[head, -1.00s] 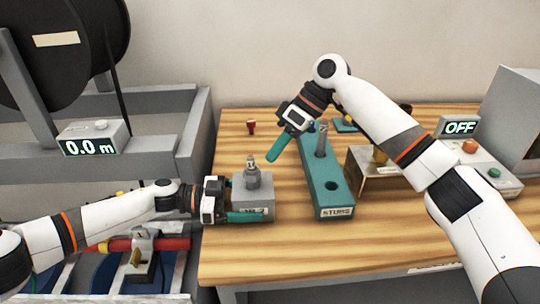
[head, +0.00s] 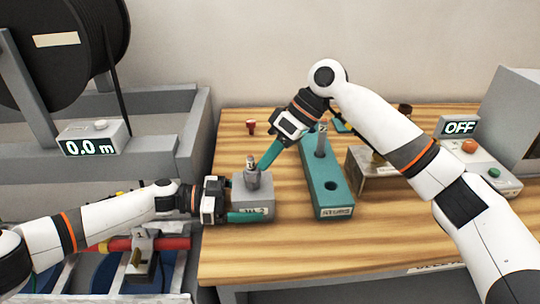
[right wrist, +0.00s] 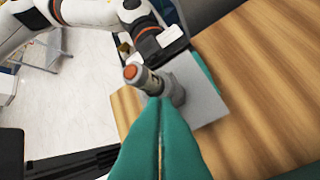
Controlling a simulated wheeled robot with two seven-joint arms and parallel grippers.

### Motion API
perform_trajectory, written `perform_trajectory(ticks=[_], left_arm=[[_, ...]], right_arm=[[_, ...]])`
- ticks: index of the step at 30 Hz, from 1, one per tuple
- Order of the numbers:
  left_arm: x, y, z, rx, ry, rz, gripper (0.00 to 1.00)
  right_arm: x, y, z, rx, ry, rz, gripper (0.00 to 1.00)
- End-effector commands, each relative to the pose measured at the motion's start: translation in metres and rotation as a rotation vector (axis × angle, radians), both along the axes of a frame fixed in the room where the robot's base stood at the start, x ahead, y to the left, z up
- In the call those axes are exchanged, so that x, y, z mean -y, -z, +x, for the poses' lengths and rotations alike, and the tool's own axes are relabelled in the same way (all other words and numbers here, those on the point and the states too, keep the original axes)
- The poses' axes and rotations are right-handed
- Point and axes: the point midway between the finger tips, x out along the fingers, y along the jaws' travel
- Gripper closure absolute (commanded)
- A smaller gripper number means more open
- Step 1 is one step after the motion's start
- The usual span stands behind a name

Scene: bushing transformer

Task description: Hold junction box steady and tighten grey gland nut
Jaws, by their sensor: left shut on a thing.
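The grey junction box (head: 256,199) sits at the left of the wooden table, upright, with a label on its front. A grey gland (head: 252,181) with a stub stands on top; the stub has an orange end in the right wrist view (right wrist: 131,73). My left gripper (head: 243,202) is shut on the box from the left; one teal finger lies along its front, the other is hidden. My right gripper (head: 262,169) reaches down beside the gland from the upper right. In the right wrist view its teal fingers lie together, tips overlapping the gland's lower part; contact is unclear.
A teal block (head: 329,190) with holes and an upright piece stands right of the box. A metal bracket (head: 372,172) and a control panel reading OFF (head: 460,127) are farther right. The front table is clear.

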Motion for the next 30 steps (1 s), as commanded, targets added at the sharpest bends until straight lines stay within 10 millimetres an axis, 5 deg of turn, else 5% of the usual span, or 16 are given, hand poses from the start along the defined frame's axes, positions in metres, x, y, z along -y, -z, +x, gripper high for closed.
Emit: perform_trajectory(ticks=[17, 30], left_arm=[[0.0, 0.001, 0.0, -0.001, -0.001, 0.001, 0.31], [0.001, 0.0, 0.0, 0.0, 0.0, 0.0, 0.31]], right_arm=[[-0.004, 0.002, -0.009, -0.003, 0.105, -0.001, 1.0], [-0.008, 0.002, -0.018, -0.003, 0.368, -0.001, 1.0]])
